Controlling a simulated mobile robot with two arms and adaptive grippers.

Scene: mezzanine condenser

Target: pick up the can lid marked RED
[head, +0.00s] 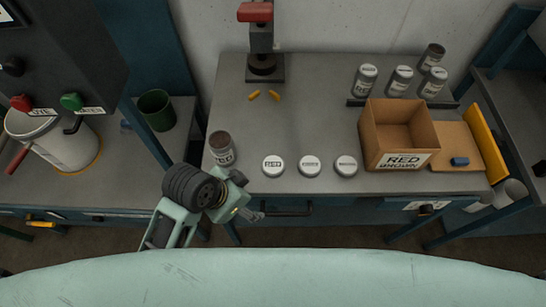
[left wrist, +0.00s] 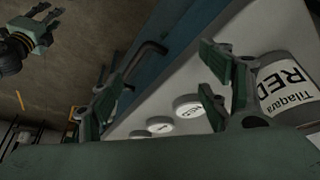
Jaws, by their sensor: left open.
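Three round pale lids lie in a row near the front edge of the grey bench. The left lid (head: 273,166) is nearest my left gripper. In the left wrist view, the nearest lid (left wrist: 187,106) has lettering that looks like RED, though it is small. The middle lid (head: 309,166) and right lid (head: 346,166) have labels too small to read. My left gripper (head: 250,205) is open and empty, just in front of the bench edge; its spread fingers (left wrist: 165,80) frame the left wrist view. Part of what looks like my right gripper (left wrist: 35,42) shows there too.
A can (head: 221,148) stands left of the lids; in the left wrist view its label (left wrist: 285,85) reads RED. Several cans stand behind. A drawer handle (head: 287,210) projects below the bench edge.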

